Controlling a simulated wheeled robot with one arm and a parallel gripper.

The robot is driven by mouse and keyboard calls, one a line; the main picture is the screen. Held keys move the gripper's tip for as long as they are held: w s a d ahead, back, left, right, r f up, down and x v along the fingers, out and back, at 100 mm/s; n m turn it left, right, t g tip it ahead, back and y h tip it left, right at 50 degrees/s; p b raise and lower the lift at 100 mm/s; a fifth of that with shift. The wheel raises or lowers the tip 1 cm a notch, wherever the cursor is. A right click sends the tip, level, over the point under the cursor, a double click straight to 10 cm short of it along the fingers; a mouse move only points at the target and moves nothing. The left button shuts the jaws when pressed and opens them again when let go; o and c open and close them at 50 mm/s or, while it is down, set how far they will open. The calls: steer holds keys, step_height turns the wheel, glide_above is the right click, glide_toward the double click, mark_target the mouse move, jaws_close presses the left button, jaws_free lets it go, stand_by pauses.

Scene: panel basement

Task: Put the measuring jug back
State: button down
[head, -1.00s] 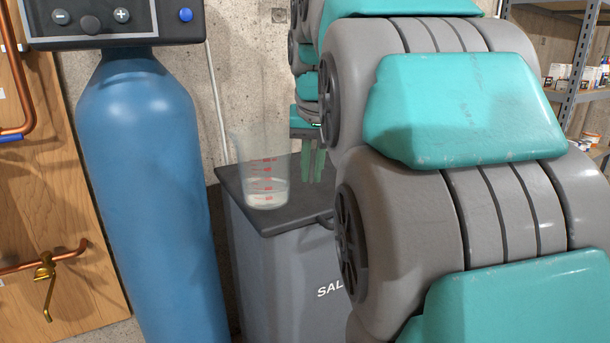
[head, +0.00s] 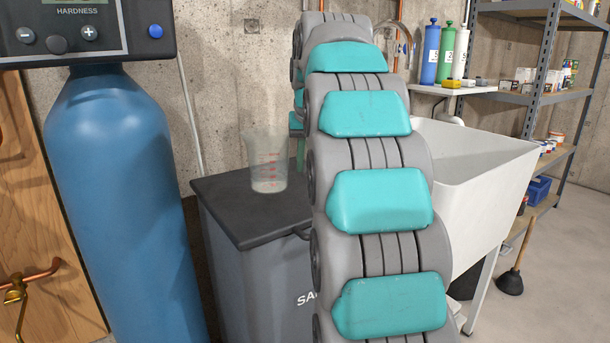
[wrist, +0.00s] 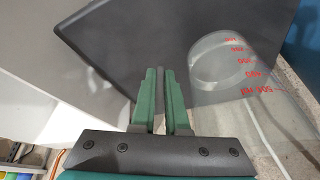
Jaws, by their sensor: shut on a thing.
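The measuring jug (head: 267,165) is clear with red markings, and its lower part looks pale. In the head view it is upright over the dark lid of the grey salt bin (head: 250,228); I cannot tell if its base touches the lid. In the wrist view the jug (wrist: 235,75) is just right of my gripper (wrist: 160,80), over the lid's edge. My gripper's green fingers are nearly together, shut on the jug at its near side; the exact grip, likely a clear handle, is hard to see. In the head view my arm hides most of the gripper.
A blue tank (head: 120,190) stands left of the bin. A white sink (head: 480,175) is to the right, behind my arm. Metal shelving (head: 545,95) with several containers and a plunger (head: 510,280) are farther right. The lid's front left part is bare.

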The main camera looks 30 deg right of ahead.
steer(key=shift+f, duration=1.75)
steer(key=shift+f, duration=0.1)
steer(key=c, duration=0.9)
jaws_free()
steer(key=shift+s+r, duration=0.1)
steer(key=shift+r, duration=0.4)
steer(key=v, duration=1.1)
steer(key=shift+s+a, duration=0.1)
steer(key=shift+a, duration=0.05)
